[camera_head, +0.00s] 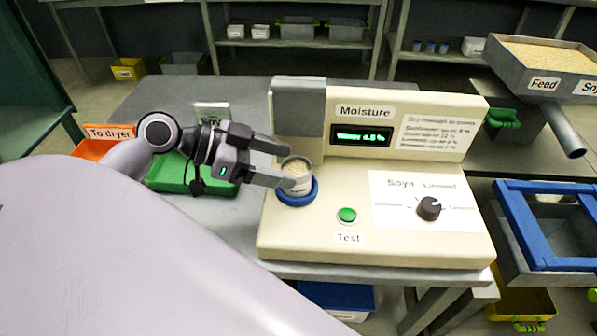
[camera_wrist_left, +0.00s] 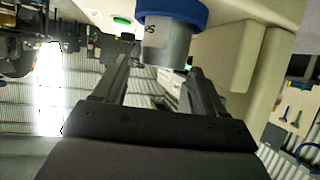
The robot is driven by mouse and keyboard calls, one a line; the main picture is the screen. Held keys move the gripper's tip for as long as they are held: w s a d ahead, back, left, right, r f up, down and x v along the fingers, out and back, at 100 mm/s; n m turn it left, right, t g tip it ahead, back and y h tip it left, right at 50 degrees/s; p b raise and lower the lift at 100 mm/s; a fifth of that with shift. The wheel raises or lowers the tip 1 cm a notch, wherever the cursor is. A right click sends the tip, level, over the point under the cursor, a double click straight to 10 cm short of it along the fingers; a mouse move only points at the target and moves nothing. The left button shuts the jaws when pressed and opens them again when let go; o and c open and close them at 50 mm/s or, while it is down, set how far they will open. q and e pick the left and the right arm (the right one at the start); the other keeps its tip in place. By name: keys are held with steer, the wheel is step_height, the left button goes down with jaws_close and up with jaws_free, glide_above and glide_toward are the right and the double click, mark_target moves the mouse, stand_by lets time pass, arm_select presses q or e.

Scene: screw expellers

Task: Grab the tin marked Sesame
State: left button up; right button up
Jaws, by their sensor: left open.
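A small grey tin (camera_head: 299,184) with pale contents stands upright in the blue ring (camera_head: 299,199) on the moisture tester. Its label is too small to read in the head view. In the wrist view the tin (camera_wrist_left: 168,47) shows upside down under the blue ring (camera_wrist_left: 172,12), with only part of its label visible, starting with what looks like "S". My left gripper (camera_head: 288,166) is open and comes in from the left at the tin. In the wrist view its fingertips (camera_wrist_left: 163,62) lie to either side of the tin. I cannot tell whether they touch it.
The cream moisture tester (camera_head: 390,240) has a lit display (camera_head: 362,138), a green Test button (camera_head: 347,215) and a black knob (camera_head: 429,208). A green tray (camera_head: 165,175) and an orange "To dryer" bin (camera_head: 92,147) lie behind my arm. A Feed tray (camera_head: 545,60) stands at the right.

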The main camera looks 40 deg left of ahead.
mark_target(294, 166)
arm_select(q)
steer(key=shift+p+x, duration=0.45)
steer(key=shift+x, duration=2.4)
steer(key=shift+w+a, duration=0.1)
steer(key=shift+a, duration=0.05)
steer(key=shift+c, duration=0.3)
steer(key=c, duration=0.7)
